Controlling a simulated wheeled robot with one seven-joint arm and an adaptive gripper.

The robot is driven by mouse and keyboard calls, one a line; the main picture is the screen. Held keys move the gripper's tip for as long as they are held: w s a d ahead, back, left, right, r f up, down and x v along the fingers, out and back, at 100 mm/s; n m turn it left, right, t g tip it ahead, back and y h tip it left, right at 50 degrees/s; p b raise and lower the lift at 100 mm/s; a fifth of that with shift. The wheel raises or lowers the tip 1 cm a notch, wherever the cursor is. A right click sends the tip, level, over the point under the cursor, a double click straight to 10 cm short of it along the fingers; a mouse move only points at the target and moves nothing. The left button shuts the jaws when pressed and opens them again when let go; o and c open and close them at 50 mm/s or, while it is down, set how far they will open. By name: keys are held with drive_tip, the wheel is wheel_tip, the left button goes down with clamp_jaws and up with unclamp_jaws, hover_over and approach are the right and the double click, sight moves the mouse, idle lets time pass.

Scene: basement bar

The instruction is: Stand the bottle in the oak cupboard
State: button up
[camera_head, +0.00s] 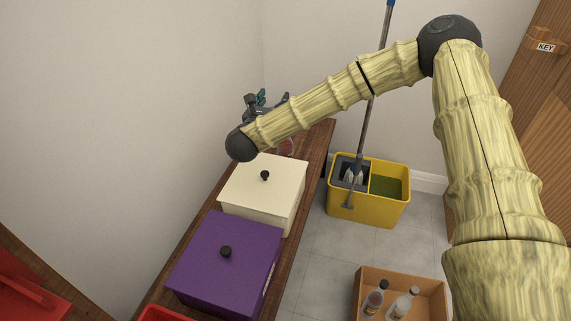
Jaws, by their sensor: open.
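Two bottles stand in an open cardboard box (431,291) on the floor at the lower right: one with a dark reddish label (374,300) and one clear or pale (402,306). I cannot tell which one the task means. My gripper (265,101), dark with teal parts, is over the far end of the long wooden counter, well away from the bottles. It is open; my arm partly hides it. No oak cupboard is clearly recognisable. A wooden panel (537,125) with a KEY tag (545,47) is at the right edge, and I cannot tell whether it is a cupboard or a door.
A cream lidded box (262,188) and a purple one (226,262) stand on the wooden counter (300,215). A yellow mop bucket (364,208) with a mop stands on the floor. Red objects (30,290) are at lower left.

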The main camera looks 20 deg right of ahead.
wheel_tip(320, 180, down, 13)
drive_tip(key=b, duration=1.1)
drive_tip(key=b+x, duration=0.2)
drive_tip(key=x, duration=0.8)
drive_tip(key=shift+d+f, duration=0.15)
drive_tip(key=shift+d, duration=0.4)
drive_tip(key=shift+w, duration=0.15)
clamp_jaws()
